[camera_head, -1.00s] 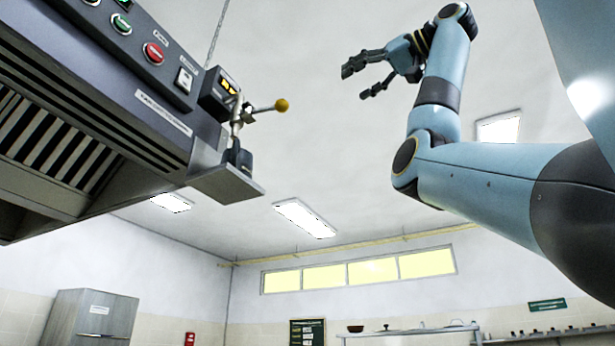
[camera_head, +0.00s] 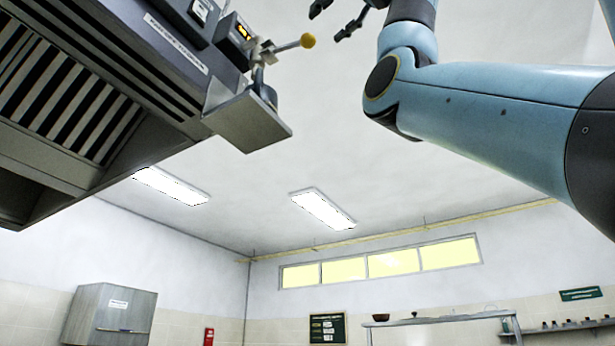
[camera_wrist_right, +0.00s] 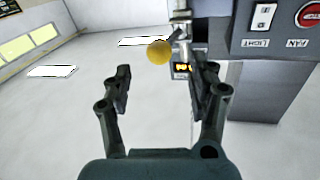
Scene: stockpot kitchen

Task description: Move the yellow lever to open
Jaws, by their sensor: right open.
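The yellow lever is a metal rod with a round yellow knob (camera_head: 307,41), sticking out to the right from a small bracket at the end of the dark hood in the head view. In the right wrist view the yellow knob (camera_wrist_right: 160,52) lies beyond the fingertips, between them in the picture. My right gripper (camera_head: 333,20) is at the top edge of the head view, to the right of the knob and partly cut off. In the right wrist view my right gripper (camera_wrist_right: 160,85) is open and empty, apart from the knob. My left gripper is not in view.
The dark hood (camera_head: 110,65) with slatted filters fills the upper left. A metal plate (camera_head: 247,120) juts out below the lever. A small box with a lit display (camera_head: 238,38) sits behind the lever. FAN and LIGHT controls (camera_wrist_right: 262,20) show in the wrist view.

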